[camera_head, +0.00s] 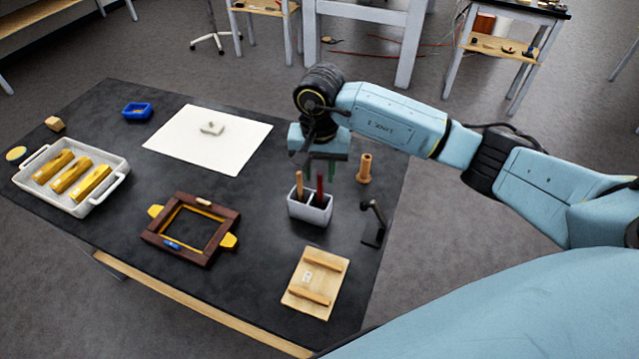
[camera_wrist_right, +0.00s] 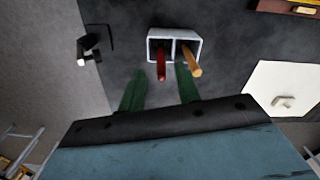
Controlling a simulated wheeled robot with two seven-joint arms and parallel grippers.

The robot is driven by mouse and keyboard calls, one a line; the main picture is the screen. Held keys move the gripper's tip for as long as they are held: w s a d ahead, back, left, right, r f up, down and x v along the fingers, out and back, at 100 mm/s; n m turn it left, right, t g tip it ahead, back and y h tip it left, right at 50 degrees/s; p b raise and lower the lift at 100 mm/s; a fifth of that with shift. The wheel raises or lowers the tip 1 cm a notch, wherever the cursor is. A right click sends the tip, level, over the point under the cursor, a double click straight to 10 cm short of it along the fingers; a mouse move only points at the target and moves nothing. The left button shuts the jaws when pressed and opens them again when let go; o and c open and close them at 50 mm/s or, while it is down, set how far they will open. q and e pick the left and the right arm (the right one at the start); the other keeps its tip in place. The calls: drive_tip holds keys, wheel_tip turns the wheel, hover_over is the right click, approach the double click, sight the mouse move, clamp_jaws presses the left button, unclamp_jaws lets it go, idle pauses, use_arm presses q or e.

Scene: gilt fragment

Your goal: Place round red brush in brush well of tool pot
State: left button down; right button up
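The light grey tool pot (camera_head: 309,209) stands upright on the dark table and has two compartments. The red brush (camera_head: 320,187) stands upright with its lower end inside the pot's right compartment in the head view. A wooden-handled tool (camera_head: 299,184) stands in the left compartment. In the right wrist view the pot (camera_wrist_right: 175,34), red brush (camera_wrist_right: 161,62) and wooden handle (camera_wrist_right: 190,60) show beyond the fingers. My right gripper (camera_head: 320,167) is above and behind the pot, its green fingers apart and empty. The brush's lower end is hidden in the pot. My left gripper is not in view.
A wooden peg-like piece (camera_head: 364,168) and a dark crank-like tool (camera_head: 374,222) stand right of the pot. A wooden board (camera_head: 316,282) lies in front, and a brown frame (camera_head: 190,228) lies left. A white tray (camera_head: 110,161) and white sheet (camera_head: 207,140) lie farther left.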

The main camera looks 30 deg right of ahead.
wheel_tip(320, 180, up, 7)
drive_tip(key=shift+b, duration=0.45)
drive_tip(key=shift+f, duration=0.1)
